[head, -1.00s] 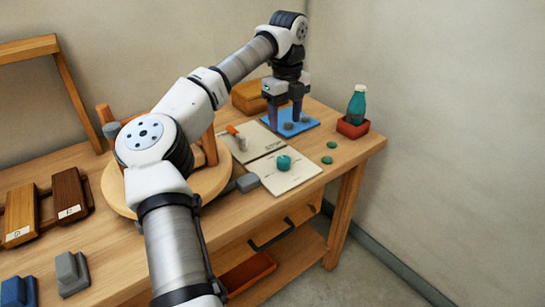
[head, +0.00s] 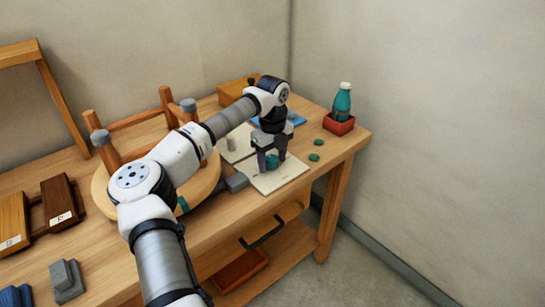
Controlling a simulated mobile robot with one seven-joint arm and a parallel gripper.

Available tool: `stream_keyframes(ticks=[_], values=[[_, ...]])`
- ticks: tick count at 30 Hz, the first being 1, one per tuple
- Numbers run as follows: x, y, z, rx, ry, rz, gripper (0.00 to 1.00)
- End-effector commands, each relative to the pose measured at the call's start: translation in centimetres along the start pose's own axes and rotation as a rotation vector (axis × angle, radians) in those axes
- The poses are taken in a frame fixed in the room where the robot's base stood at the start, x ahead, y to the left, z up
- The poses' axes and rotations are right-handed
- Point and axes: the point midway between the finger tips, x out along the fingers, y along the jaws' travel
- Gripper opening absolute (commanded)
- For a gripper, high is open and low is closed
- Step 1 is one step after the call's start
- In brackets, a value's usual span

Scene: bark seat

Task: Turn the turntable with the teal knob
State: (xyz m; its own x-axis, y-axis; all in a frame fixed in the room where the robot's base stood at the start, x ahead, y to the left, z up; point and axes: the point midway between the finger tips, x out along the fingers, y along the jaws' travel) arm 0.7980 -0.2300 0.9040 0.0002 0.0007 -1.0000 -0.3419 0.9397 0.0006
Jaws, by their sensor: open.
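A round teal knob (head: 272,161) stands on a pale card (head: 284,178) near the table's front right. My gripper (head: 272,164) points down over it, open, with one finger on each side of the knob. I cannot tell whether the fingers touch it. The turntable (head: 207,186) is a round wooden disc left of the card, carrying a wooden frame with upright legs (head: 105,148), some grey-capped. My arm hides part of the disc. A small teal piece (head: 183,205) shows at its front edge.
A grey block (head: 237,182) lies between disc and card. A yellow box (head: 236,91) is behind. Dark wooden blocks (head: 60,203) lie left.

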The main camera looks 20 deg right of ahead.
Motion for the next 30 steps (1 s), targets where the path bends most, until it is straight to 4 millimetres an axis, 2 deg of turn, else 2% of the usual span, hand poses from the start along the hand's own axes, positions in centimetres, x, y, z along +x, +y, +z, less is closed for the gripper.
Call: stream_keyframes(ticks=[5, 15, 23, 30], values=[[0.00, 0.00, 0.00, 0.000, 0.000, 0.000, 0.55], [-0.03, 0.00, -0.01, 0.001, 0.000, 0.000, 0.12], [-0.01, 0.01, -0.01, 0.027, 0.001, 0.000, 0.12], [-0.02, 0.05, 0.03, 0.147, -0.001, -0.001, 0.12]])
